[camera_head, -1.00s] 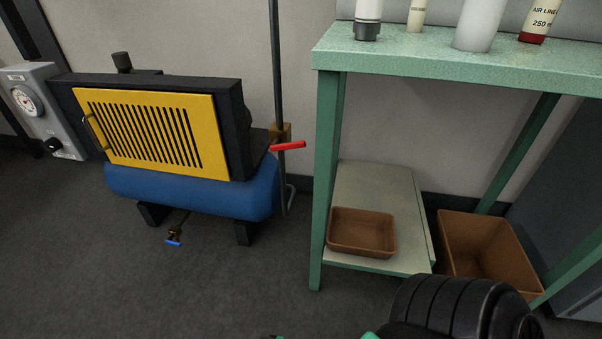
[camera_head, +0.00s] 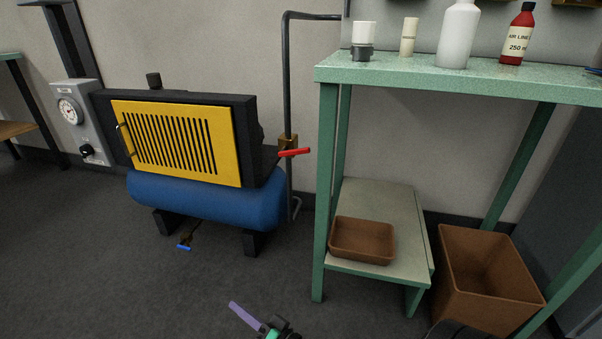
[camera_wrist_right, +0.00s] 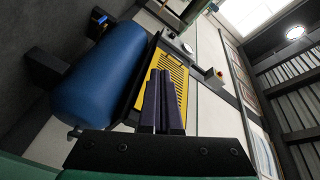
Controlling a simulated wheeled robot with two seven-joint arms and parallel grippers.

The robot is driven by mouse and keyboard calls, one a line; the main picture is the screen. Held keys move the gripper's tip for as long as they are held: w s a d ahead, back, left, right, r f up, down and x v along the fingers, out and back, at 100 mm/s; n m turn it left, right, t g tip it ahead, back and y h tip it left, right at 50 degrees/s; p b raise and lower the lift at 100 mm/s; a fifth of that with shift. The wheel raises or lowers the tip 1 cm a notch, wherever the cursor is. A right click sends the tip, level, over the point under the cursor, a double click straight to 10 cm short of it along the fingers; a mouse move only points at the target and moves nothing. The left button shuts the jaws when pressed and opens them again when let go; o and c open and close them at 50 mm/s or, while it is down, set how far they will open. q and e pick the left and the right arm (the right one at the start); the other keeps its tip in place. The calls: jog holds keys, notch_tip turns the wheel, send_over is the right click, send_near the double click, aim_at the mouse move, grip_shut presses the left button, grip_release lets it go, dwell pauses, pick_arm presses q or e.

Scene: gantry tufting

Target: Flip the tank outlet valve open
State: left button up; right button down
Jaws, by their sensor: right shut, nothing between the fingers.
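The blue tank (camera_head: 207,202) lies under the compressor with the yellow grille (camera_head: 178,143). At its right end, a brass valve body (camera_head: 288,142) sits on a dark upright pipe. My right gripper (camera_head: 233,306) is low at the bottom centre, in front of the tank and apart from the lever. Its purple fingers (camera_wrist_right: 162,74) are together and empty in the right wrist view, pointing toward the grille; the blue tank (camera_wrist_right: 95,78) is beside them. The red lever cannot be made out there. My left gripper is out of view.
A green bench (camera_head: 450,78) with bottles stands right of the valve; its front leg (camera_head: 322,210) is close to the lever. Brown bins (camera_head: 362,240) are below it. A blue-handled drain valve (camera_head: 184,247) hangs under the tank. The floor in front is clear.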

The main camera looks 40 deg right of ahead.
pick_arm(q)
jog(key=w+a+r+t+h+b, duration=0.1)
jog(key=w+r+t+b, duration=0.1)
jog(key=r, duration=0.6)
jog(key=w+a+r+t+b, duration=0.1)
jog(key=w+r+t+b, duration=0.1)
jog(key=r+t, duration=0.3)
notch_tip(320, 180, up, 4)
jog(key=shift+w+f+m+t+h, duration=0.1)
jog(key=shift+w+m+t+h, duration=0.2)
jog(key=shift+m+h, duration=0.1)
pick_arm(e)
jog(key=w+d+r+m+t+h, duration=0.1)
jog(key=w+d+r+m+h, duration=0.2)
jog(key=d+r+m+h, duration=0.3)
jog(key=w+d+r+m+t+h, duration=0.1)
jog(key=w+d+r+m+h, duration=0.2)
jog(key=d+m+h, duration=1.2)
jog(key=d+r+m, duration=0.3)
jog(key=d+m, duration=0.1)
jog(key=m, duration=0.5)
jog(key=shift+m+t+h, duration=0.4)
pick_arm(q)
jog(key=shift+b, duration=0.3)
pick_arm(e)
jog(key=shift+d, duration=0.1)
